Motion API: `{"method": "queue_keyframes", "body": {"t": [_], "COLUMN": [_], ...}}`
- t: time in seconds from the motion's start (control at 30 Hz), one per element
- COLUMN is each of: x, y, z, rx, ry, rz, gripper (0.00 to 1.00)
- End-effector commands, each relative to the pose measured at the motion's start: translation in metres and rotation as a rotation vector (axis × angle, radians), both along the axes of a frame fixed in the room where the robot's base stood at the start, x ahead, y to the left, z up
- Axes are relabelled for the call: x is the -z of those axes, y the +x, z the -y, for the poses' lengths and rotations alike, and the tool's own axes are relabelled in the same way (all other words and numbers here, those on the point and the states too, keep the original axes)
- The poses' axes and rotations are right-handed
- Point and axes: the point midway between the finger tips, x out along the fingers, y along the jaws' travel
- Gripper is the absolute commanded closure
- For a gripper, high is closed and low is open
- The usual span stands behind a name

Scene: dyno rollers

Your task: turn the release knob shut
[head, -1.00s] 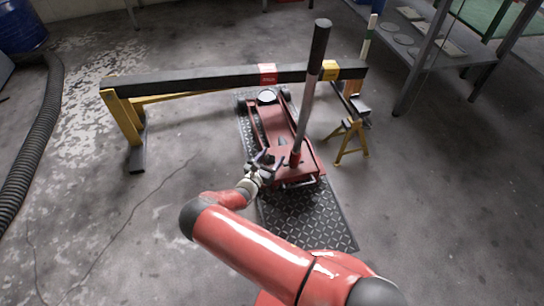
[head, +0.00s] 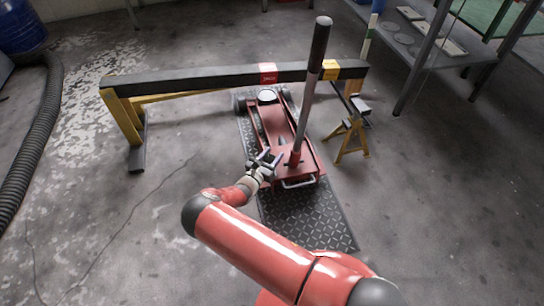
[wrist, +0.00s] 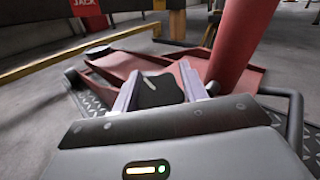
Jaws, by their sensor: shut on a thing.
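The release knob (wrist: 160,91) is dark with a pale pointer mark and sits between my fingers in the wrist view. The mark slants in that view. My gripper (head: 269,159) is shut on the knob, at the near left of the red floor jack (head: 281,127), beside the foot of its handle. In the wrist view my gripper (wrist: 162,92) has one finger on each side of the knob. The knob is not clear in the head view. The jack's handle (head: 309,82) stands up, tilted, with a dark grip.
The jack stands on a dark tread plate (head: 305,222). A black beam (head: 205,78) on yellow legs crosses behind it. A yellow stand (head: 350,136) is to the right. A metal bench (head: 424,55) stands at upper right. The floor at left is mostly clear.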

Motion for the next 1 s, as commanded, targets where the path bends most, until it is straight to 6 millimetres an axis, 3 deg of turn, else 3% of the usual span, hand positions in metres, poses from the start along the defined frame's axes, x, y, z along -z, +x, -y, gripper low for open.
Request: {"method": "queue_keyframes", "body": {"t": [0.3,1.0], "x": [0.0073,0.0006], "y": [-0.0008,-0.0060], "z": [0.0022,0.0067], "rx": [0.150,0.519], "ry": [0.091,0.308], "rz": [0.073,0.249], "gripper": [0.80,0.80]}}
